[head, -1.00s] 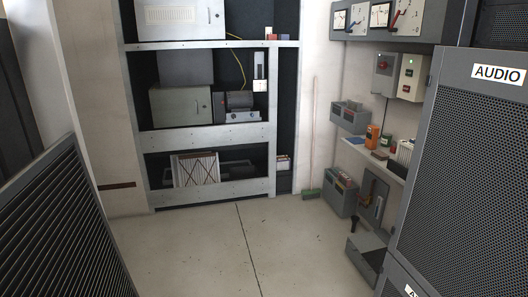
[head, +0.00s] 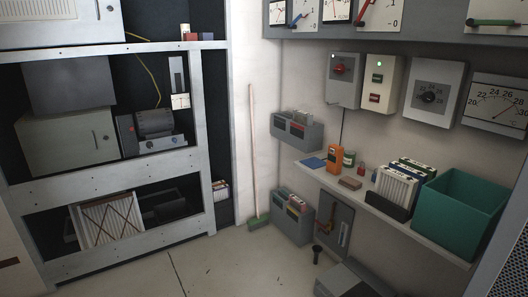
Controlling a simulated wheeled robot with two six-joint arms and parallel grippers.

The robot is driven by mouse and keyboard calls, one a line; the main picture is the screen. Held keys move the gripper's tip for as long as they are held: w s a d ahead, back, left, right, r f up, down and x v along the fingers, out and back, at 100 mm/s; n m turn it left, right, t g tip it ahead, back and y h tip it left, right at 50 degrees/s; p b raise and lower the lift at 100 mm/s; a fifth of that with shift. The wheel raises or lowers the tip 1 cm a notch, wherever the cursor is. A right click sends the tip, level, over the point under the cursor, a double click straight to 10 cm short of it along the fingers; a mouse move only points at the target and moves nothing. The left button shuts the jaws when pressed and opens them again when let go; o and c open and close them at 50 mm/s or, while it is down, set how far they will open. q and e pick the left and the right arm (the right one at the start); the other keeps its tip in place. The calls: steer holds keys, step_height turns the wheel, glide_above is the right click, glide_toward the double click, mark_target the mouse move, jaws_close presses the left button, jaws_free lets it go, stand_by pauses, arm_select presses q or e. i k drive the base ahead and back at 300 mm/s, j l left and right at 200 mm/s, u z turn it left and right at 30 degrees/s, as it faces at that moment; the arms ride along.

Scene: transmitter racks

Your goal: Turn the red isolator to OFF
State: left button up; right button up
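The red isolator appears to be the red rotary knob (head: 341,70) on a grey wall box (head: 342,92), left of a cream box with a green and a red button. A small light shows at the box's upper left. The knob's exact pointing and any ON or OFF lettering are too small to read. Neither of my grippers is in the head view.
A cream button box (head: 380,84), a grey box with a black knob (head: 434,88) and a dial gauge (head: 498,106) hang alongside. Below, a shelf (head: 400,212) holds a teal bin (head: 459,215) and filters. A broom (head: 253,150) leans at the corner.

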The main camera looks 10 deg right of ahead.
mark_target(340, 68)
steer(key=i+j+z, duration=0.25)
steer(key=i+z, duration=0.15)
steer(key=i+j+z, duration=0.8)
steer(key=j, duration=0.15)
steer(key=k+l, duration=0.05)
steer(key=k, duration=0.05)
